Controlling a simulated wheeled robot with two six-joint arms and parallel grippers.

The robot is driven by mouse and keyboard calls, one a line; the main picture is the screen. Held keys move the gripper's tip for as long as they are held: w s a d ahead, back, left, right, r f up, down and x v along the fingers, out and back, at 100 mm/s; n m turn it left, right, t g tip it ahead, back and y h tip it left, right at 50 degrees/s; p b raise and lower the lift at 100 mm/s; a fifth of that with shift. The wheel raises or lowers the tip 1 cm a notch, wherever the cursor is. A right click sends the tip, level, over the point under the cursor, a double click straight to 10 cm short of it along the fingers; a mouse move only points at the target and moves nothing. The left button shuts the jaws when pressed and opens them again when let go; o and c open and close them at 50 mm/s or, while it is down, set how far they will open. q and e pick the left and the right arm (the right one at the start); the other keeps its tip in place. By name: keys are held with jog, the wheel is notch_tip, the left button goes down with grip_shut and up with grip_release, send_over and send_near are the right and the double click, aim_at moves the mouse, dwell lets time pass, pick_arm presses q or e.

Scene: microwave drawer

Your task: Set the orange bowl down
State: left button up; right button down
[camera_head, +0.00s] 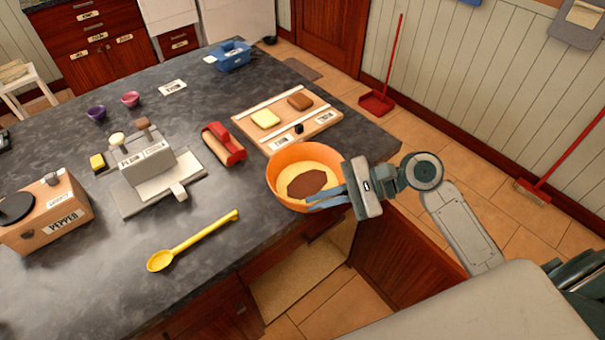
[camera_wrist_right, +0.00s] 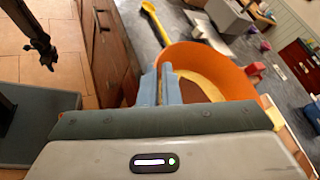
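The orange bowl (camera_head: 285,192) is at the counter's front edge in the head view, roughly upright, with yellow and brown contents inside. I cannot tell whether its base touches the counter. My right gripper (camera_head: 328,197) is at the bowl's right side, its blue fingers close together across the rim. In the right wrist view the bowl (camera_wrist_right: 215,65) lies just beyond the fingers (camera_wrist_right: 158,85), which appear shut on its near wall. My left gripper is outside the head view. A dark, claw-like part at the wrist view's upper left may be it, but is unclear.
Bare counter lies between bowl and spoon.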

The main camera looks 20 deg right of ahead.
jog(key=p, duration=0.2)
send_over(287, 185)
jog(key=s+d, duration=0.1)
jog(key=d, duration=0.3)
jog(key=shift+s+a+f, duration=0.15)
jog(key=shift+a+f, duration=0.05)
jog(key=shift+f, duration=0.05)
jog(key=shift+w+f, duration=0.2)
jog(key=shift+f, duration=0.15)
notch_tip(287, 185, down, 2)
jog(key=shift+f+p, duration=0.25)
jog(key=shift+p, duration=0.35)
jog(key=shift+f, duration=0.3)
jog(key=shift+f, duration=0.1)
jog(key=c, duration=1.8)
grip_release()
jog(key=shift+o, duration=0.8)
jog(key=shift+d, duration=0.1)
